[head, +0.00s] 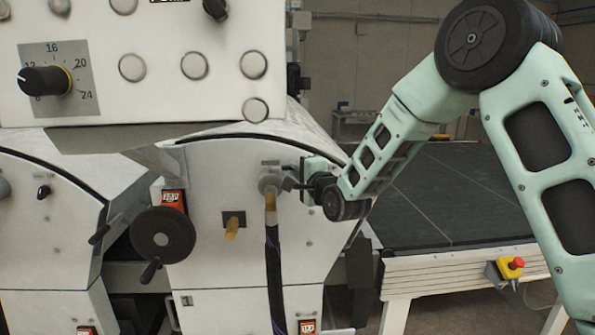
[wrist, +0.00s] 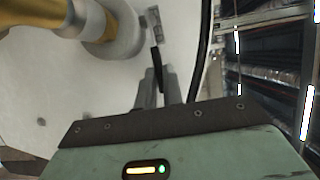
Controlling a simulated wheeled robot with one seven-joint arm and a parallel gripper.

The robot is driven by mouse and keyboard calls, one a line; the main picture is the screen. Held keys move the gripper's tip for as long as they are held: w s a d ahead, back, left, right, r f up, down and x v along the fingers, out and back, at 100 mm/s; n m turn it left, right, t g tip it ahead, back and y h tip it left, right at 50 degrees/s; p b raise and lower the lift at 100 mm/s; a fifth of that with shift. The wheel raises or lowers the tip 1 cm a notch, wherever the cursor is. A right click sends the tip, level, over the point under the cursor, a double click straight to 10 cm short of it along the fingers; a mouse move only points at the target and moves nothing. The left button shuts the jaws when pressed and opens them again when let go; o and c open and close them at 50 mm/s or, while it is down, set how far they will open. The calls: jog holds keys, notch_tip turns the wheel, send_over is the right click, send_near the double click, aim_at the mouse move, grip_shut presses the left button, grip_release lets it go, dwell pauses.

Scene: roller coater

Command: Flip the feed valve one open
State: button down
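The feed valve (head: 269,181) is a grey fitting on the white machine panel, with a brass end and a dark hose hanging below it. In the wrist view the round grey valve body (wrist: 122,32) and its brass part (wrist: 52,17) fill the upper left. A thin black lever (wrist: 157,66) stands out beside the body. My gripper (head: 291,185) is at the right side of the valve. In the wrist view its two grey fingers (wrist: 159,88) lie close together on either side of the lever's lower end. Whether they press on it is unclear.
A black handwheel (head: 163,234) and a brass stub (head: 232,228) sit left of the valve. A control panel (head: 150,75) with a dial overhangs above. A dark flat bed (head: 440,190) with a red emergency button (head: 516,263) is at the right.

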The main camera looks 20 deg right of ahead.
aim_at(292, 169)
jog(key=m+h+b, duration=0.1)
jog(key=h+b, duration=0.1)
jog(key=s+a+m+h+b, duration=0.1)
jog(key=b, duration=0.1)
jog(key=m+h+b, duration=0.1)
jog(key=h+b, duration=0.1)
jog(key=shift+s+a+f+m+h+b, duration=0.1)
jog(key=shift+s+a+m+h+b, duration=0.15)
jog(key=shift+s+m+h+b, duration=0.1)
jog(key=shift+s+a+m+h+b, duration=0.15)
jog(key=shift+s+m+h+b, duration=0.25)
jog(key=shift+h, duration=0.35)
jog(key=shift+w, duration=0.15)
jog(key=c, duration=1.5)
grip_release()
jog(key=shift+s+a, duration=0.1)
jog(key=shift+s, duration=0.35)
jog(key=b+v, duration=0.6)
jog(key=v, duration=1)
jog(key=shift+s, duration=0.3)
